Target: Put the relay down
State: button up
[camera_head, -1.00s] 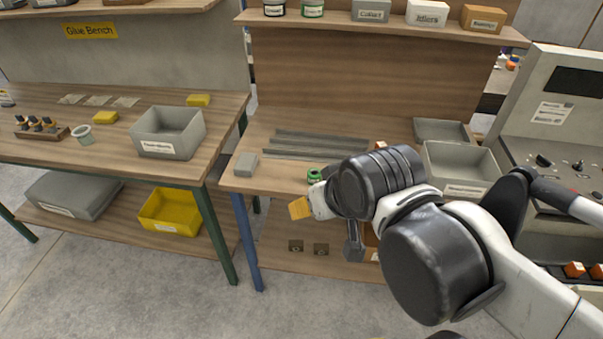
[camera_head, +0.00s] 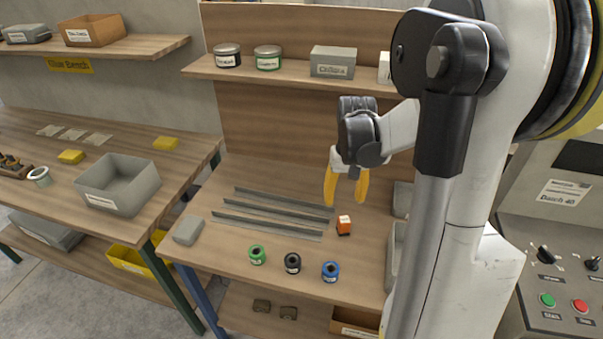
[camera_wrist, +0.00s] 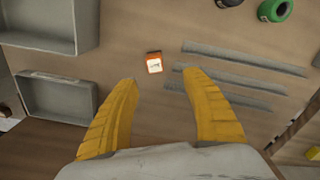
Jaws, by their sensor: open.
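The relay (camera_head: 344,225), a small orange block with a white label, stands on the wooden bench top to the right of the grey rails. It also shows in the wrist view (camera_wrist: 154,62), beyond the fingertips and roughly between them. My gripper (camera_head: 345,192) hangs over the bench with its yellow fingers pointing down. In the wrist view the two fingers (camera_wrist: 159,75) are spread wide apart with nothing between them. The gripper is open, above and apart from the relay.
Grey rails (camera_head: 270,212) lie left of the relay. Green (camera_head: 257,254), black (camera_head: 292,262) and blue (camera_head: 330,271) tape rolls stand along the front. A grey block (camera_head: 187,230) sits at left. Grey bins (camera_wrist: 52,95) stand to the right, partly behind my arm. A shelf (camera_head: 290,78) hangs above.

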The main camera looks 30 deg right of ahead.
aim_at(345, 219)
jog(key=shift+w+d+f, duration=0.1)
jog(key=shift+d+f, duration=0.7)
jog(key=shift+f, duration=0.2)
jog(key=f, duration=0.1)
jog(key=f+b, duration=0.1)
jog(key=f, duration=0.1)
jog(key=f+b, duration=0.1)
jog(key=shift+a+f, duration=0.2)
jog(key=shift+a, duration=0.05)
jog(key=f+b, duration=0.2)
jog(key=f, duration=0.1)
jog(key=f+b, duration=0.1)
jog(key=f, duration=0.1)
jog(key=shift+s+f, duration=0.15)
jog(key=shift+s, duration=0.15)
grip_shut()
